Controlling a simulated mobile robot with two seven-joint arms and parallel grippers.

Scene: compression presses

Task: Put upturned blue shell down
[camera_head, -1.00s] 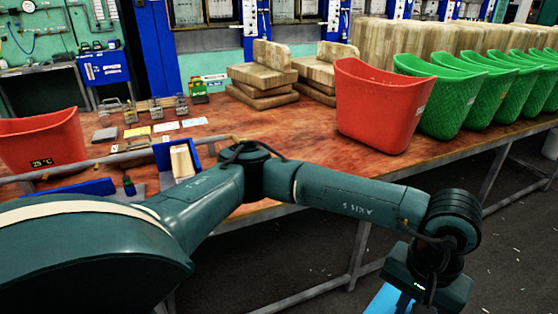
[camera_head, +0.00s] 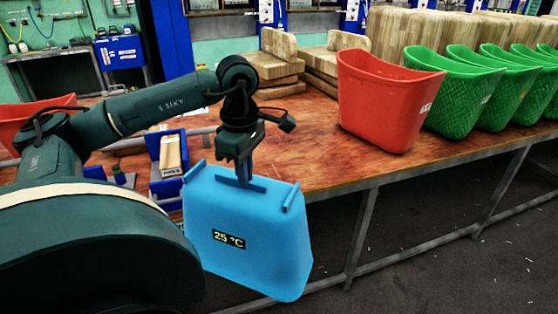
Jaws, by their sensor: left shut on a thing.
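The blue shell (camera_head: 248,225) hangs upside down from my left gripper (camera_head: 243,180), its closed base up and its wide side down. A dark label on its side reads 25 °C. My left gripper points down and is shut on a raised part on top of the shell. The shell is in front of the table's front edge, partly over the floor. The wooden table (camera_head: 320,145) stands behind it. My right gripper is not in view.
A red shell (camera_head: 385,105) stands on the table, right of centre, with several green shells (camera_head: 465,100) in a row beyond it. Another red shell (camera_head: 25,122) is at the left, partly behind my arm. Blue bins (camera_head: 168,165) sit left. Bare tabletop lies between gripper and red shell.

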